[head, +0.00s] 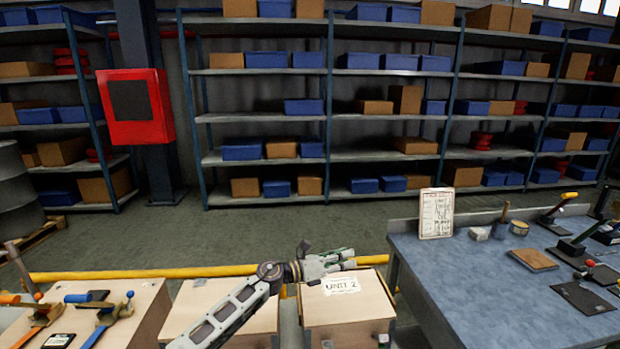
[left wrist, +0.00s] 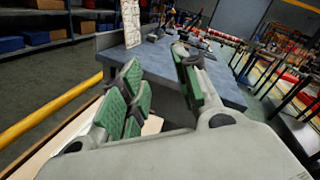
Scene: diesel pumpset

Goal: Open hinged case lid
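A pale wooden case (head: 345,308) labelled "UNIT 2" stands at the bottom centre of the head view, left of the blue table. Its lid looks shut, and small metal latches show on its front face. My left gripper (head: 348,260) is over the case's far edge, pointing right. In the left wrist view the left gripper (left wrist: 163,82) has its green-padded fingers spread apart with nothing between them. A pale surface shows below the fingers there. Whether the fingers touch the lid cannot be told. My right gripper is in neither view.
Another pale case (head: 200,305) stands to the left, partly behind my left arm. A bench with tools (head: 95,310) is at far left. The blue table (head: 470,280) with a paper sheet (head: 436,213) and tools is close on the right. A yellow rail (head: 150,273) runs behind.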

